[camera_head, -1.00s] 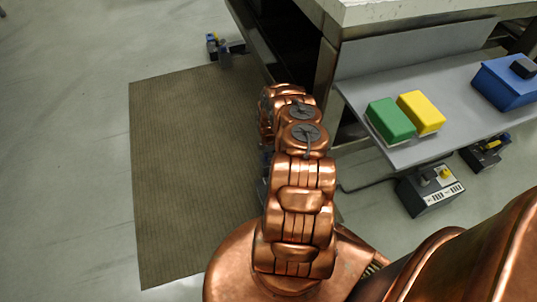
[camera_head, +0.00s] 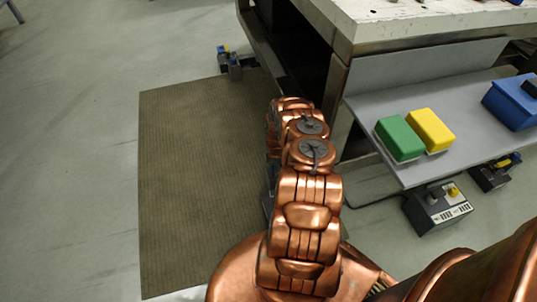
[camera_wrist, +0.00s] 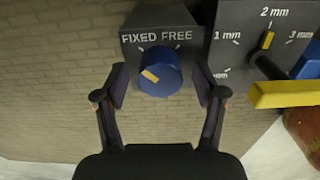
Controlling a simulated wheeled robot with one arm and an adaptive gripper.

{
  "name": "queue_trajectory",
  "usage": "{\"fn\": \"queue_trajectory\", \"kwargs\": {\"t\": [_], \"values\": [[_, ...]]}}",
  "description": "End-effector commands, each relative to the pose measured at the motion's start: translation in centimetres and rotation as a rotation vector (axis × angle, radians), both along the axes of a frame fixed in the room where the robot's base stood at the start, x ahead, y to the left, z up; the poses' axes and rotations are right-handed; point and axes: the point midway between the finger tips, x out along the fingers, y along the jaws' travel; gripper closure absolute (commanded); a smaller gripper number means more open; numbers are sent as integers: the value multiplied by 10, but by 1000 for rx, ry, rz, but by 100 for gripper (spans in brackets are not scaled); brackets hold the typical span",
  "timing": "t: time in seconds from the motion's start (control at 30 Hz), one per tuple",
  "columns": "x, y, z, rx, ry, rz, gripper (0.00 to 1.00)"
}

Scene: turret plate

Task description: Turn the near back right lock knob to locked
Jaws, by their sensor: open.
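A blue knob (camera_wrist: 160,71) with a tan mark on its left side sits on a dark grey block (camera_wrist: 158,25) in the wrist view. The block reads FIXED at left and FREE at right; the words "lock" or "locked" do not show. The mark lies on the FIXED side; its exact setting is hard to tell. My gripper (camera_wrist: 160,84) is open, with one finger at each side of the knob and visible gaps between. In the head view my copper arm hides the gripper.
Right of the knob are a millimetre dial (camera_wrist: 267,40) and a yellow bar (camera_wrist: 288,94), close to my right finger. In the head view a brown mat (camera_head: 195,180) lies left of my arm. A grey shelf (camera_head: 420,165) holds green (camera_head: 400,138) and yellow (camera_head: 432,130) blocks.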

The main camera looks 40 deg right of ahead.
Motion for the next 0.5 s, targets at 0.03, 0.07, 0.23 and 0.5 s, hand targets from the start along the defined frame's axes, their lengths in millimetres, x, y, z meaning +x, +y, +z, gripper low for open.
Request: {"fn": "queue_trajectory", "kwargs": {"t": [0.03, 0.07, 0.23, 0.5], "values": [[1, -1, -2, -1, 0, -25, 30], [1, -1, -2, -2, 0, -44, 30], [1, 0, -5, -2, 1, -202, 30], [1, 0, -6, 0, -1, -482, 30]]}}
